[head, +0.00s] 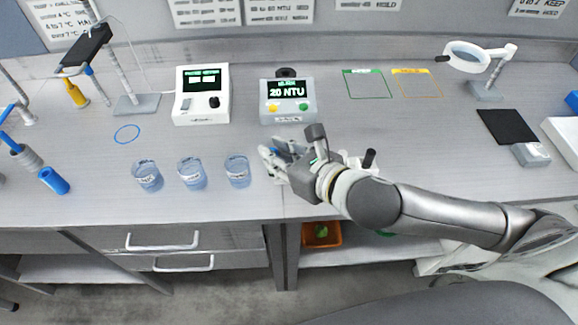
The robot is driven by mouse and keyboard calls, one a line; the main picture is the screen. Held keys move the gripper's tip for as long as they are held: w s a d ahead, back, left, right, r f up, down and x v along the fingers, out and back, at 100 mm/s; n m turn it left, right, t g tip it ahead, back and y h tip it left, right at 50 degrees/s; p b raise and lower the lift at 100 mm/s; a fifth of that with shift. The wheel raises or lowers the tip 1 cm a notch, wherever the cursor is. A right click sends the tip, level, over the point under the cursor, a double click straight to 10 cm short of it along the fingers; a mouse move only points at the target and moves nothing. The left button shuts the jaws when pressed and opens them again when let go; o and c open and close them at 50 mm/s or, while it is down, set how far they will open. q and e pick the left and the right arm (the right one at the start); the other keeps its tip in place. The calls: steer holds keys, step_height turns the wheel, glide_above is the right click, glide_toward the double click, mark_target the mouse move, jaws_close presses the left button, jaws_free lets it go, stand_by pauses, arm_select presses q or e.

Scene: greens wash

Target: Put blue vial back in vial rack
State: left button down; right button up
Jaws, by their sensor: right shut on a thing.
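My right gripper (272,160) reaches in from the right over the bench, just right of the beakers. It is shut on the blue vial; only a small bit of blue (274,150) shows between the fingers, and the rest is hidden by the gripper. I cannot clearly make out the vial rack; pale parts beside and behind my gripper are too covered to tell. My left gripper is not in view.
Several labelled beakers (191,174) stand left of my gripper. Behind are a turbidity meter (288,97) reading 20 NTU and a white instrument (202,95). Green (367,84) and orange (417,84) outlined squares are empty. A magnifier (468,56) stands back right.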

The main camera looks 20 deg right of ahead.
steer(key=w+d+f+b, duration=0.1)
steer(key=w+f, duration=0.1)
steer(key=w+d+f+b, duration=0.1)
steer(key=f+b, duration=0.1)
steer(key=w+d+f+b, duration=0.1)
steer(key=w+d+f, duration=0.1)
steer(key=shift+w+f+b, duration=0.1)
steer(key=shift+w+b, duration=0.2)
steer(key=shift+w, duration=0.05)
steer(key=f, duration=0.2)
steer(key=shift+w+d+f, duration=0.15)
steer(key=shift+w+f, duration=0.1)
steer(key=shift+f, duration=0.7)
steer(key=shift+f, duration=0.1)
steer(key=o, duration=0.9)
